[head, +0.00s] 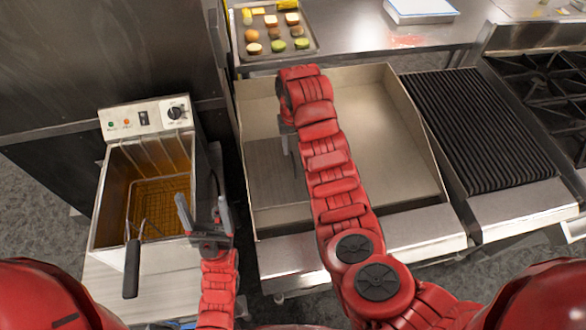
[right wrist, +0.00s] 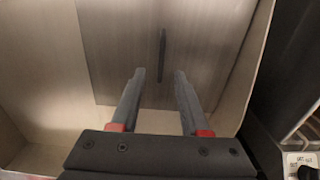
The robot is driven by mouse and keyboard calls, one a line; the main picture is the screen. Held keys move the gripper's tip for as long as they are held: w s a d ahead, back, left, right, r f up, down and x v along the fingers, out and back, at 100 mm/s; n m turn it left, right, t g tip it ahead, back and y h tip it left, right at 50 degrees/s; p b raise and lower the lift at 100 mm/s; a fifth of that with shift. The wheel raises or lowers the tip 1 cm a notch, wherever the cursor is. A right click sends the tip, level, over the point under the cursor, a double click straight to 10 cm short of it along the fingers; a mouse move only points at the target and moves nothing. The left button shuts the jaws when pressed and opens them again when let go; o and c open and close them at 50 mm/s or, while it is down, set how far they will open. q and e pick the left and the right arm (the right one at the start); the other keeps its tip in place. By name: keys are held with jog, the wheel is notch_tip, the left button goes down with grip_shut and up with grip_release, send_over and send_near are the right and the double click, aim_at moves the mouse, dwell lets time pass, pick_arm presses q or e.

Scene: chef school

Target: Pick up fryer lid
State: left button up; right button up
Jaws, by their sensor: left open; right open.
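The fryer lid (head: 267,188) is a flat brushed-metal sheet lying at the left of the griddle's walled surface. In the right wrist view the lid (right wrist: 115,60) shows a slim dark handle (right wrist: 162,54). My right gripper (head: 291,158) is over the lid, open and empty; in the right wrist view its two fingers (right wrist: 158,76) point toward the handle, which lies beyond the tips and between them. My arm hides part of the lid in the head view. My left gripper (head: 203,203) is open and empty, at the right edge of the fryer.
The open fryer (head: 108,200) at left has a wire basket (head: 160,200) with a black handle (head: 132,268). The griddle's raised walls (head: 415,140) surround the lid area. A ribbed grill (head: 480,130) stands to the right. A food tray (head: 275,52) is behind.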

aim_at(293, 159)
jog(key=shift+f, duration=0.75)
notch_tip(293, 159, down, 3)
jog(key=shift+w+a+f+p, duration=0.1)
jog(key=shift+a+f+p, duration=0.1)
jog(key=shift+p, duration=0.75)
jog(key=shift+f, duration=0.5)
grip_shut()
